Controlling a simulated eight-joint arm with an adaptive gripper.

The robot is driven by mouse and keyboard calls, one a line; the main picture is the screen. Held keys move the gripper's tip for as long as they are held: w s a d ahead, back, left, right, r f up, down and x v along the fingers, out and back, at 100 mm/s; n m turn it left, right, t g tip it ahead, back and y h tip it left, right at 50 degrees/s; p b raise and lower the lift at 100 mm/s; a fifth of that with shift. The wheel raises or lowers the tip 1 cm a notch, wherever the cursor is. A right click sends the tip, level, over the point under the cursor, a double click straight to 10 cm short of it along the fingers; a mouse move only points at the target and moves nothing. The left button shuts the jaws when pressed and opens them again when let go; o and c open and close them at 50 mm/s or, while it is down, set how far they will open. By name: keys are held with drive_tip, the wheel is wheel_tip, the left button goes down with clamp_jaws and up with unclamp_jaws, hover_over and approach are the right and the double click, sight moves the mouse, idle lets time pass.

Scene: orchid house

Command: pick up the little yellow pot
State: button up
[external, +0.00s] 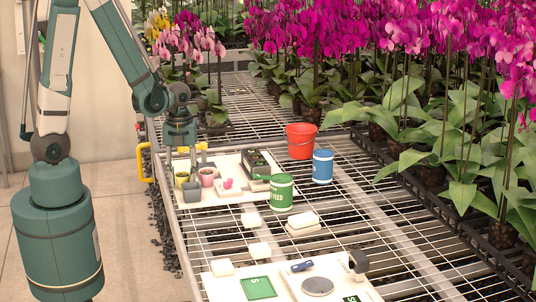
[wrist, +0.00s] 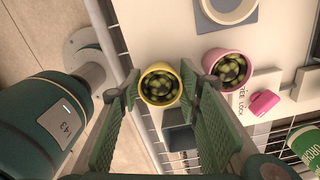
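The little yellow pot (wrist: 146,98) holds a dark green mottled filling and stands upright near the left edge of the white board. It also shows in the external view (external: 181,184). My gripper (wrist: 160,82) is open above it, with its green fingers on the pot's left and right sides in the wrist view. Small gaps seem to remain between the fingers and the rim. In the external view my gripper (external: 181,158) points down over the pot. The pot's lower part is hidden from above.
A pink pot (wrist: 243,62) stands close right of the yellow one. A dark grey square pot (external: 192,193) is just in front. A pink block (external: 228,183), a green feed tin (external: 282,192), a blue tin (external: 322,166) and a red bucket (external: 301,140) stand to the right.

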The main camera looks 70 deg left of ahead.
sight(186, 175)
drive_tip(key=shift+f, duration=0.15)
drive_tip(key=shift+c, duration=0.6)
drive_tip(key=c, duration=0.4)
drive_tip(key=shift+r+p, duration=1.65)
drive_tip(key=shift+r, duration=3.35)
